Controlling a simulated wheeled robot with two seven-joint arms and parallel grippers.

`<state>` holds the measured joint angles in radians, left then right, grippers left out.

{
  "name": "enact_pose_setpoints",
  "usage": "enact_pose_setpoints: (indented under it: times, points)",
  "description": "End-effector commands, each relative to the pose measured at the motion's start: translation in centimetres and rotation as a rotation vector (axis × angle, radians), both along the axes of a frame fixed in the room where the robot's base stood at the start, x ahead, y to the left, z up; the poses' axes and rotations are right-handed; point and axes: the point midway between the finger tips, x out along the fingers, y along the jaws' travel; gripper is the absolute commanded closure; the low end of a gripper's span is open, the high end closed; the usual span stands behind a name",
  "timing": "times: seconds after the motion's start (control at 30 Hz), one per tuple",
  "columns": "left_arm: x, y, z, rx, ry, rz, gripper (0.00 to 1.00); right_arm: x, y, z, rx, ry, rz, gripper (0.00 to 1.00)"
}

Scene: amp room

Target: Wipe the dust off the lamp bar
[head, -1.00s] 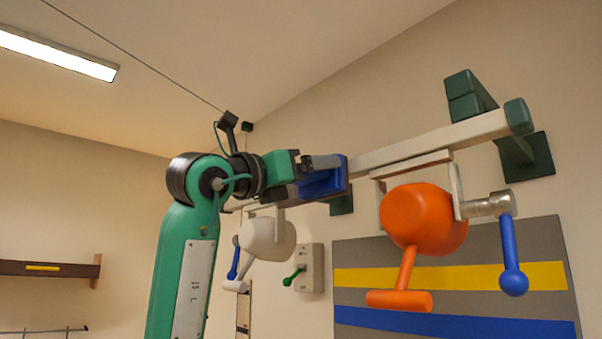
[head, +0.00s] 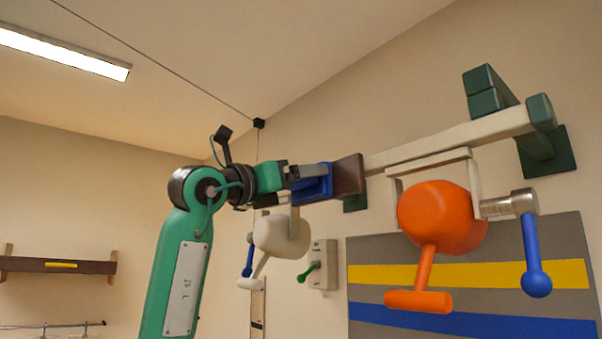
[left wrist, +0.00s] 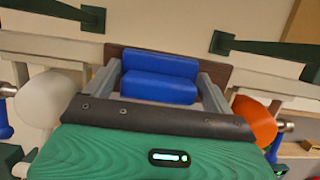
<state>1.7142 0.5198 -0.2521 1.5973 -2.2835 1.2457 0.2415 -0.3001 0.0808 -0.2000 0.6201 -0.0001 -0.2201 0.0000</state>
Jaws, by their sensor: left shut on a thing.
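The lamp bar (head: 440,143) is a long cream bar along the wall on dark green brackets. An orange lamp (head: 440,218) and a white lamp (head: 282,235) hang below it. My left gripper (head: 312,178) is shut on a wiper with a blue grip (head: 314,189) and a brown pad (head: 348,176). The wiper is at the bar between the lamps and hides part of it. In the left wrist view, both fingers flank the blue grip (left wrist: 158,85), with the brown pad (left wrist: 222,75) behind it. I cannot tell whether the pad touches the bar. No dust is discernible. My right gripper is not in view.
A blue-tipped lever (head: 534,255) sticks out right of the orange lamp. A grey wall box (head: 322,262) with a green lever is below the bar. A striped panel (head: 480,275) covers the lower wall. A shelf (head: 60,265) is far left.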

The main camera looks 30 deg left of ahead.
Motion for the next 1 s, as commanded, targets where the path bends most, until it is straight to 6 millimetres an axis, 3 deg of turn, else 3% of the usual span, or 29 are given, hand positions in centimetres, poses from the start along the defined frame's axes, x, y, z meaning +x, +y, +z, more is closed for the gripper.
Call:
enact_pose_setpoints:
  times: [1.0]
  points:
    - [2.4,5.7,0.0,0.0,0.002,0.001,0.38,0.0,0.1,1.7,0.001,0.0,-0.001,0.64]
